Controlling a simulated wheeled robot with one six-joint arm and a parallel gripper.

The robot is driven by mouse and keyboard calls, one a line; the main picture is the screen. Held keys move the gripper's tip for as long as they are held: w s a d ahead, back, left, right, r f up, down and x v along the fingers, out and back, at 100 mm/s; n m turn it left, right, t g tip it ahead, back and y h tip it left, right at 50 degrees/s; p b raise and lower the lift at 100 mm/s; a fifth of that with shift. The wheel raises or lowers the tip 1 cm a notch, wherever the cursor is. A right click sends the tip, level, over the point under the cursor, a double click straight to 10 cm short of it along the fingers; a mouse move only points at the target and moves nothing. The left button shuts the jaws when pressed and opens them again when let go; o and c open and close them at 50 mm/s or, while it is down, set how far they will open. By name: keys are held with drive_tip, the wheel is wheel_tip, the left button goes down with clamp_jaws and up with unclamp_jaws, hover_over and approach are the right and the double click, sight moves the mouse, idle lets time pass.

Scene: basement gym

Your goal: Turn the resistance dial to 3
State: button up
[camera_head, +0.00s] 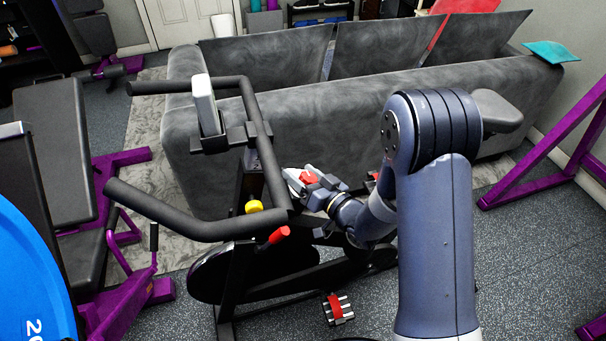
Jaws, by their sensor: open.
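An exercise bike (245,170) with black handlebars stands in front of me. A round yellow knob (254,206) sits on its frame between the handlebars, and a red-tipped lever (279,235) is just below and to the right. I cannot tell for sure which of them is the resistance dial, and no numbers are readable on either. My gripper (298,180) is open, to the right of the handlebar stem and above and right of the yellow knob, apart from it. Red shows at the gripper; I cannot tell what it belongs to.
A grey sofa (290,110) stands behind the bike. A weight bench with a purple frame (125,160) is at left, and a blue disc (30,285) is at the near left edge. A bike pedal (338,309) sticks out low.

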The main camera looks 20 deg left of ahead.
drive_tip(key=shift+c, duration=0.2)
drive_tip(key=c, duration=0.9)
drive_tip(key=shift+c, duration=0.2)
drive_tip(key=shift+m+h, duration=0.3)
drive_tip(key=shift+w+m+t+h+b, duration=0.1)
drive_tip(key=shift+m+t+h+b, duration=0.2)
drive_tip(key=shift+m+t+h, duration=0.25)
drive_tip(key=o, duration=1)
